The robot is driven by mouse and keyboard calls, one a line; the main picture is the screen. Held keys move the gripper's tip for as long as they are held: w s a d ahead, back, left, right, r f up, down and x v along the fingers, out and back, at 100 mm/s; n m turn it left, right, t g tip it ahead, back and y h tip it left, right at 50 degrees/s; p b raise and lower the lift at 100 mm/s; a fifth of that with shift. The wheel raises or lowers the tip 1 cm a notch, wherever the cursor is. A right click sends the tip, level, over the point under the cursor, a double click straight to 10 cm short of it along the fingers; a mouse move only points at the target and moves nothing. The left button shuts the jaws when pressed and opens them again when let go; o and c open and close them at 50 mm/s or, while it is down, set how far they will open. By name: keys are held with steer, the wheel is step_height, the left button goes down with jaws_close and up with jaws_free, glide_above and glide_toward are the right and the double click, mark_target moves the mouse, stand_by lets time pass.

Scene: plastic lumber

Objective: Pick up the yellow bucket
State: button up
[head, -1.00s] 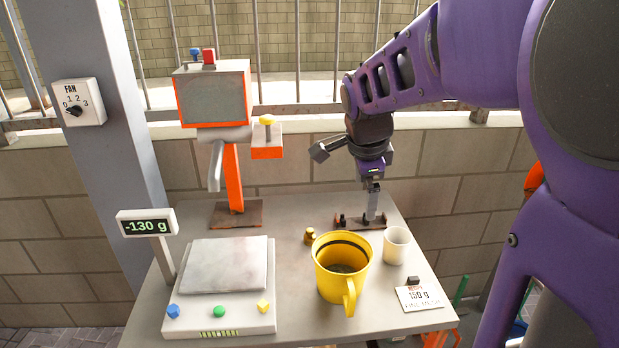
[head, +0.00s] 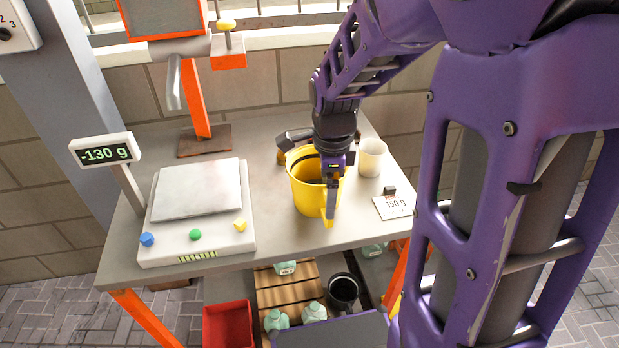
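The yellow bucket (head: 307,196) stands upright on the grey table, right of the scale. It looks like a large mug with a handle (head: 328,219) on its front side. My gripper (head: 332,200) points down at the bucket's front right, with its fingers in front of the rim and close above or at the handle. The gripper hides part of the rim and the upper handle. I cannot tell whether the fingers touch the handle or how far apart they are.
A white cup (head: 371,158) stands close to the bucket's right, with a 150 g card (head: 394,205) in front of it. The scale (head: 197,240) is at left, its display (head: 105,151) reading -130 g. An orange-framed stand (head: 200,100) rises behind. A red bin (head: 228,325) sits below.

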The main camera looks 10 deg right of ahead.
steer(key=shift+s+d+f+b, duration=0.1)
steer(key=shift+f+b, duration=2.15)
steer(key=shift+f, duration=1.15)
jaws_close()
